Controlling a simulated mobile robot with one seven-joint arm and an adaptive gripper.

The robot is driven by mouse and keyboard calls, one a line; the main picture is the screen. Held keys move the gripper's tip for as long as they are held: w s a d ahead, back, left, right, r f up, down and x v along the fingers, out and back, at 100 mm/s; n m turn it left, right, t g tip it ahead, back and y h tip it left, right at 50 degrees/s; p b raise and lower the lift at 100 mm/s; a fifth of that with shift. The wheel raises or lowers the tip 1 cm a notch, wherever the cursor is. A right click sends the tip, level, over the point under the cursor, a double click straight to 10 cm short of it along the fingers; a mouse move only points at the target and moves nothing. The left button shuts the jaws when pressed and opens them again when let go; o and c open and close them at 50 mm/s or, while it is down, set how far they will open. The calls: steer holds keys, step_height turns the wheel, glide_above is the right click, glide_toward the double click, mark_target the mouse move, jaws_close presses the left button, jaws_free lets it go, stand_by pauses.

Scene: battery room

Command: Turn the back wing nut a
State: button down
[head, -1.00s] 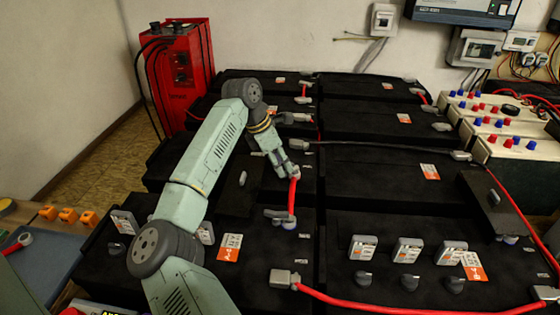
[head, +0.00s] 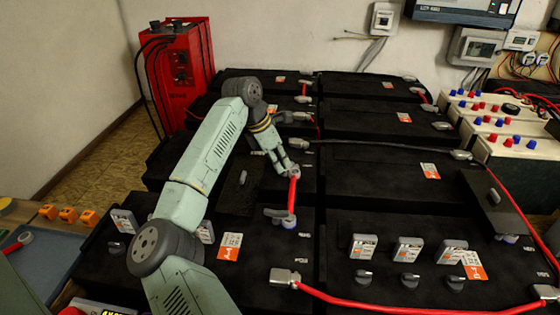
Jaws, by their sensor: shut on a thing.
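My gripper (head: 289,171) points down at the back end of a short red cable (head: 292,195) on the black batteries. Its fingers are shut at the terminal there. The wing nut between them is too small and too covered by the fingers to make out. The red cable runs toward the front to a grey terminal clamp (head: 280,215) with a wing-shaped top. My arm reaches in from the lower left and hides part of the batteries behind it.
Black batteries (head: 375,185) fill the middle. Grey-capped pieces (head: 362,248) stand on the front right battery. A long red cable (head: 400,303) crosses the front. A red charger (head: 178,75) stands at the back left, and a blue mat (head: 45,262) lies at left.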

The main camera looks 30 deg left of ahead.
steer(key=n+b, duration=0.1)
steer(key=n+y+b, duration=0.1)
steer(key=n+b, duration=0.1)
steer(key=shift+s+d+f+t, duration=0.15)
steer(key=shift+f+t, duration=0.05)
steer(key=shift+t, duration=0.1)
steer(key=n+y+b, duration=0.1)
steer(key=n+b, duration=0.1)
steer(key=shift+d+n, duration=0.15)
steer(key=shift+n, duration=0.25)
steer(key=n+b, duration=0.1)
steer(key=n+y+b, duration=0.1)
steer(key=n+b, duration=0.2)
steer(key=shift+d+y, duration=0.25)
steer(key=shift+y, duration=0.15)
steer(key=shift+d+r+n+y+b, duration=0.15)
steer(key=shift+n+y+b, duration=0.35)
steer(key=shift+n+b, duration=0.7)
steer(key=shift+n, duration=0.3)
steer(key=c, duration=1.7)
jaws_free()
